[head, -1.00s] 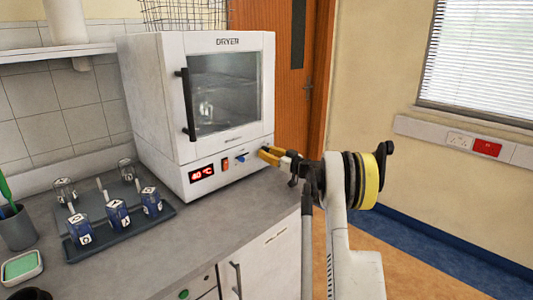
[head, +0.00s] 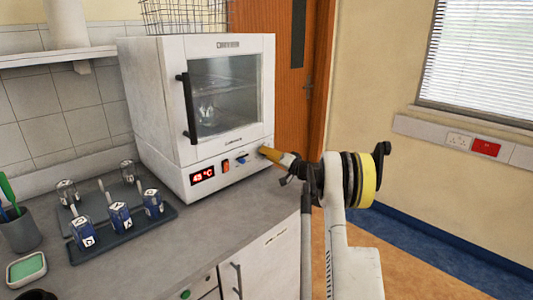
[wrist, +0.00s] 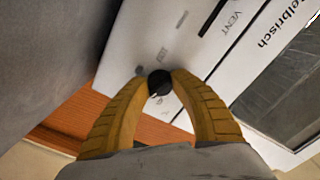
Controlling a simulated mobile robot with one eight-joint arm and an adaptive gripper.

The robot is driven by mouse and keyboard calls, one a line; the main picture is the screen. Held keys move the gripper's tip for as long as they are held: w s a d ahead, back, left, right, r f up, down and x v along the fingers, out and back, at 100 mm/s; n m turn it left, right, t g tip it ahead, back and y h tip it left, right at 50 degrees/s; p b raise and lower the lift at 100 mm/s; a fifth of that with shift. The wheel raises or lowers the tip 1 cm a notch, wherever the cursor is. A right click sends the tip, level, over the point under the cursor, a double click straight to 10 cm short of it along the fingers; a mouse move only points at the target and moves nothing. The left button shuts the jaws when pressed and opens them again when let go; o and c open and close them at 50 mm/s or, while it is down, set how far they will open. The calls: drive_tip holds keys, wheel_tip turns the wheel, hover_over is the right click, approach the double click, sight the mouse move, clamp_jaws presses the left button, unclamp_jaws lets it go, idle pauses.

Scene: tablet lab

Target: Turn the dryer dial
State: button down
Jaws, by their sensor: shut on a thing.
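The white dryer (head: 150,100) stands on the grey worktop, its windowed door shut. Its red display (head: 203,175) appears to read 43 °C. My gripper (head: 264,151) reaches in from the right to the lower right of the dryer's front panel. In the wrist view, the two yellow fingers are shut on the small black dial (wrist: 159,82), one fingertip on each side. In the head view the fingers hide the dial. The dryer front (wrist: 135,50) with its VENT label also shows in the wrist view.
A dark tray (head: 135,237) with several blue-labelled bottles and glass vessels sits left of the dryer. A wooden door (head: 290,105) is behind.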

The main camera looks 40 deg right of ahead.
drive_tip(key=m+p, duration=0.1)
drive_tip(key=m, duration=1.2)
drive_tip(key=shift+r+m, duration=0.1)
drive_tip(key=shift+m, duration=0.3)
drive_tip(key=m+p, duration=0.1)
drive_tip(key=m, duration=1.1)
drive_tip(key=shift+d+r, duration=0.1)
drive_tip(key=shift+m, duration=0.4)
drive_tip(key=c, duration=1)
unclamp_jaws()
drive_tip(key=shift+c, duration=0.2)
